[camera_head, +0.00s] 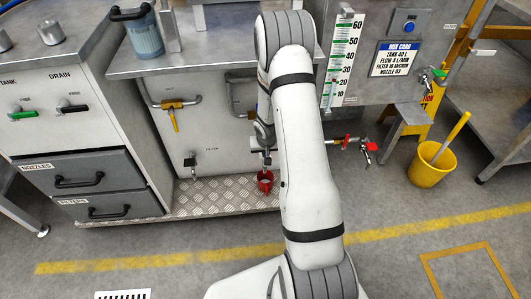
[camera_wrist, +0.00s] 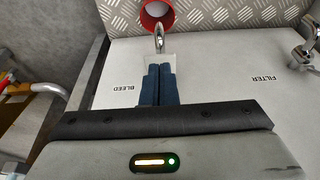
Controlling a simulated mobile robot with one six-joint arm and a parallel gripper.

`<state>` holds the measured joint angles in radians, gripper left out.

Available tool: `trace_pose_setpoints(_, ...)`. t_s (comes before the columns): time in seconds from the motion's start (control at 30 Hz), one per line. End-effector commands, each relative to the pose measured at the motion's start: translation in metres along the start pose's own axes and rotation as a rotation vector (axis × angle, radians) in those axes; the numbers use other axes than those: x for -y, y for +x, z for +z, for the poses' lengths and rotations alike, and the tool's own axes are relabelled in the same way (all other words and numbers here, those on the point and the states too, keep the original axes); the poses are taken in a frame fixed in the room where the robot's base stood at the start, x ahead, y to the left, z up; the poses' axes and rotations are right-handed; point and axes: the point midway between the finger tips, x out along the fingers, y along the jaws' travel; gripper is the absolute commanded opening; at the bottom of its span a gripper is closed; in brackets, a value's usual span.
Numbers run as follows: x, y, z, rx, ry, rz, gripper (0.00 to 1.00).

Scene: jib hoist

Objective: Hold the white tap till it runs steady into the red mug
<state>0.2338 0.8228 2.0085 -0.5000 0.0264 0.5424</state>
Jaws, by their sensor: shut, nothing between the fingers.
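The white tap lever (camera_wrist: 148,61) is at the spout's base, by the BLEED label. My gripper (camera_wrist: 160,68) is shut and empty, with its dark fingertips over or against the lever; contact is unclear. I cannot make out a stream of water. In the head view my arm partly hides this spot.
A second tap (camera_head: 192,162) is left of the mug, by the FILTER label (camera_wrist: 264,78). Yellow-handled valves (camera_head: 172,105) sit above. A red-handled tap (camera_head: 371,147) juts out at right. A yellow bucket (camera_head: 428,168) stands on the floor. The front floor is clear.

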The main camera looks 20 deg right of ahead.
Motion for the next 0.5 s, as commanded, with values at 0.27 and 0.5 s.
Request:
trace_pose_setpoints(0.27,0.0,-0.069,0.008,-0.001,0.0,0.0,0.0)
trace_pose_setpoints(0.5,0.0,-0.092,0.013,0.0,0.0,0.0,0.0)
